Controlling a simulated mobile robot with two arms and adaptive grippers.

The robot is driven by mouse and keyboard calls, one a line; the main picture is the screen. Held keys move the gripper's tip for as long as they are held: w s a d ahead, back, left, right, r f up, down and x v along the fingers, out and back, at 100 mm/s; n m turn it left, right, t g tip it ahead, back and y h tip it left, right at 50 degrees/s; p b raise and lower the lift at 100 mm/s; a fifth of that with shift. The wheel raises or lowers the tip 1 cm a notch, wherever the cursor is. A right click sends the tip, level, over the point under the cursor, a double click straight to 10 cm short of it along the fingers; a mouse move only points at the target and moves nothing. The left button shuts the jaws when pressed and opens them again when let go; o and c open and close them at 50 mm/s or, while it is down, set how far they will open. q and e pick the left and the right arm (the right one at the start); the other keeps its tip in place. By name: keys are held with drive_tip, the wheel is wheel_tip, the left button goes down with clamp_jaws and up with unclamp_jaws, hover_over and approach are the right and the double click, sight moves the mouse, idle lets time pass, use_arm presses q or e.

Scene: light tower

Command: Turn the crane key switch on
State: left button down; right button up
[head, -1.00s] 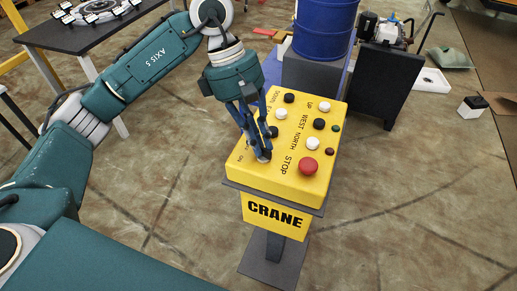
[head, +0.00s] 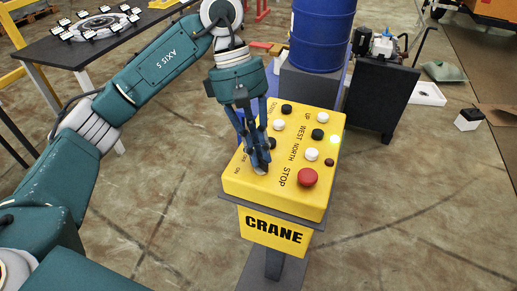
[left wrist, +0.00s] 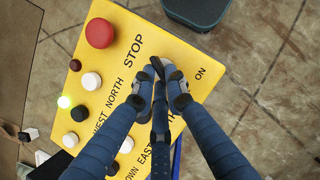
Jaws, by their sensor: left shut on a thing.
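The yellow crane control box (head: 290,197) stands on a post, with a black "CRANE" label on its front. My left gripper (head: 260,163) points down onto the near left corner of its top, beside the small "ON" lettering. Its fingers are shut on the key switch, which they hide. In the left wrist view the fingertips (left wrist: 160,80) meet over the yellow panel (left wrist: 190,55) near the word "ON". A small indicator light (head: 334,139) at the box's right edge glows green-white; it also glows in the left wrist view (left wrist: 64,102). My right gripper is out of view.
A red stop button (head: 307,177) and several black and white buttons sit right of the gripper. Behind the box stand a blue barrel (head: 321,35) and a dark cabinet (head: 384,98). A dark table (head: 85,45) is at the back left.

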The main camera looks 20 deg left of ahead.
use_arm(q)
drive_tip(key=c, duration=1.8)
unclamp_jaws()
drive_tip(key=shift+r, duration=0.1)
drive_tip(key=shift+o, duration=0.2)
drive_tip(key=v, duration=1.2)
drive_tip(key=shift+s, duration=0.1)
